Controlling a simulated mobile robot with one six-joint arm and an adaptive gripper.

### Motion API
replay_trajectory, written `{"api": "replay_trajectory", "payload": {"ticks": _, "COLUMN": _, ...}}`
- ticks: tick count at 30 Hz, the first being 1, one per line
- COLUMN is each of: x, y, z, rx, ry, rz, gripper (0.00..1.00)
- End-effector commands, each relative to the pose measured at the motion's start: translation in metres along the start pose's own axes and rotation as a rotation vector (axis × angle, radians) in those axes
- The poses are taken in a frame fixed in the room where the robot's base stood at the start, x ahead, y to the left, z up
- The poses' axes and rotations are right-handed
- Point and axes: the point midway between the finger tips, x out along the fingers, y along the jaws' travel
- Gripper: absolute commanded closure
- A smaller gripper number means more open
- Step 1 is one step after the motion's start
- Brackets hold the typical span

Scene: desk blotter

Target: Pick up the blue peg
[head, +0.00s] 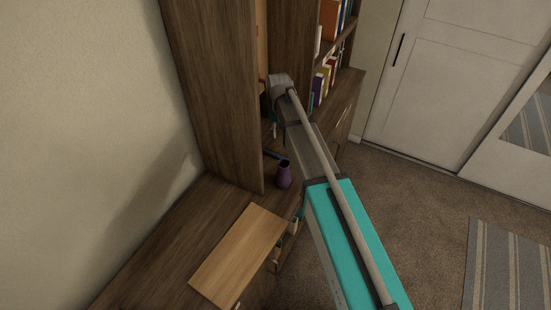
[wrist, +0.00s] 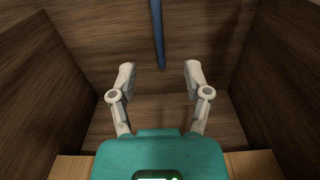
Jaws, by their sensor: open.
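The blue peg (wrist: 157,35) is a long thin rod in the wrist view. It runs from the top edge down to just between and beyond my fingertips, in front of brown wood panels. My gripper (wrist: 160,72) is open, with one pale finger on each side of the peg's near end and a gap on both sides. Nothing is held. In the head view a short dark blue bar (head: 275,154), likely the peg, shows beside the cabinet's upright panel. My arm hides most of the gripper there.
A purple mug (head: 284,175) stands close to the blue bar. A light wooden board (head: 240,256) lies on the brown desk (head: 150,250). Wood walls rise left and right of my gripper in the wrist view. Books (head: 323,82) fill shelves behind my arm.

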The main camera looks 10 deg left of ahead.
Motion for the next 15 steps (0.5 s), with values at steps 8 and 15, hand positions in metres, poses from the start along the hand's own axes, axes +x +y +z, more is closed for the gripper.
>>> {"api": "replay_trajectory", "payload": {"ticks": 8, "x": 0.0012, "y": -0.0005, "z": -0.0114, "rx": -0.04, "ry": 0.0, "rz": 0.0, "gripper": 0.37}}
{"api": "replay_trajectory", "payload": {"ticks": 15, "x": 0.0026, "y": -0.0003, "z": -0.0111, "rx": -0.038, "ry": 0.0, "rz": 0.0, "gripper": 0.37}}
